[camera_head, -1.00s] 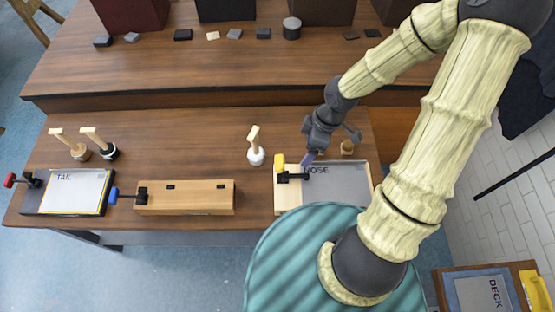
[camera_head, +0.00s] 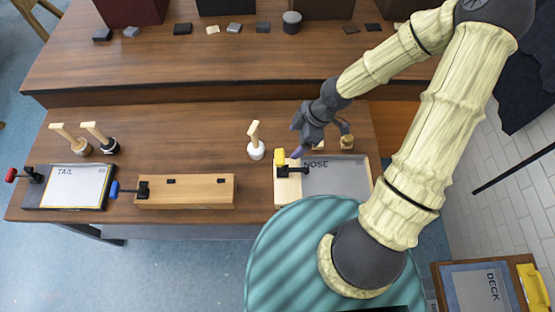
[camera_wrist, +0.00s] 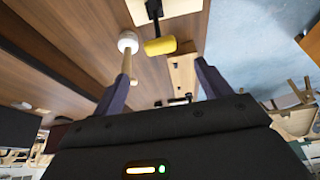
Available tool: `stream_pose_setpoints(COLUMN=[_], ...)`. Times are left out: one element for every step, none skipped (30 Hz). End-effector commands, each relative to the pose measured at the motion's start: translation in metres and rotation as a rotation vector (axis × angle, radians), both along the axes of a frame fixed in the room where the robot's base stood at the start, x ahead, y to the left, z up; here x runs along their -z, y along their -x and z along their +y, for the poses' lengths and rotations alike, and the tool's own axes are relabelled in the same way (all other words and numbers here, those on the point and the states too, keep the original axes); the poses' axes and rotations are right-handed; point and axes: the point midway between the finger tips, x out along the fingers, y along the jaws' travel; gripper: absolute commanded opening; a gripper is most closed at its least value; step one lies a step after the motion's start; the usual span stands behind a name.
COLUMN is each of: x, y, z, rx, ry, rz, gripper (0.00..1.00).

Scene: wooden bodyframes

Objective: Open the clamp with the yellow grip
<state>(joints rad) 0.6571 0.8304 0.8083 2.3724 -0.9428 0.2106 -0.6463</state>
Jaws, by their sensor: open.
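The clamp with the yellow grip (camera_head: 280,158) sits at the left end of the board marked NOSE (camera_head: 340,178), its dark arm (camera_head: 296,170) reaching right over the board. My gripper (camera_head: 296,140) is just behind and to the right of the yellow grip, above the table and apart from it. In the wrist view, the yellow grip (camera_wrist: 160,46) shows ahead, between the lines of my open, empty fingers (camera_wrist: 160,80). The clamp's lower part is partly out of that view.
A white-based stamp-like tool (camera_head: 256,143) with a wooden handle stands left of the clamp. A wooden block with a blue-grip clamp (camera_head: 115,189) and a TAIL board with a red-grip clamp (camera_head: 11,175) lie further left.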

Motion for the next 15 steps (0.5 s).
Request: stream_pose_setpoints(x=[0.009, 0.012, 0.017, 0.02, 0.023, 0.028, 0.031, 0.034, 0.039, 0.042, 0.045, 0.049, 0.053, 0.056, 0.06], y=[0.0, 0.0, 0.0, 0.0, 0.0, 0.0, 0.0, 0.0, 0.0, 0.0, 0.0, 0.0, 0.0, -0.001, 0.0], z=[0.003, 0.005, 0.006, 0.008, 0.009, 0.011, 0.013, 0.014, 0.016, 0.017, 0.018, 0.02, 0.021, 0.022, 0.025], rx=[-0.004, -0.004, -0.003, -0.004, -0.004, -0.004, -0.003, -0.003, -0.003, -0.003, -0.004, -0.003, -0.004, -0.003, -0.004], ry=[0.002, 0.001, 0.001, 0.002, 0.001, 0.001, 0.002, 0.001, 0.001, 0.002, 0.001, 0.002, 0.001, 0.001, 0.001], rz=[0.0, 0.001, 0.001, 0.001, 0.0, 0.001, 0.001, 0.001, 0.001, 0.001, 0.001, 0.001, 0.001, 0.0, 0.002], gripper=[0.76, 0.76, 0.76, 0.76, 0.76, 0.76, 0.76, 0.76, 0.76, 0.76, 0.76, 0.76, 0.76, 0.76, 0.76])
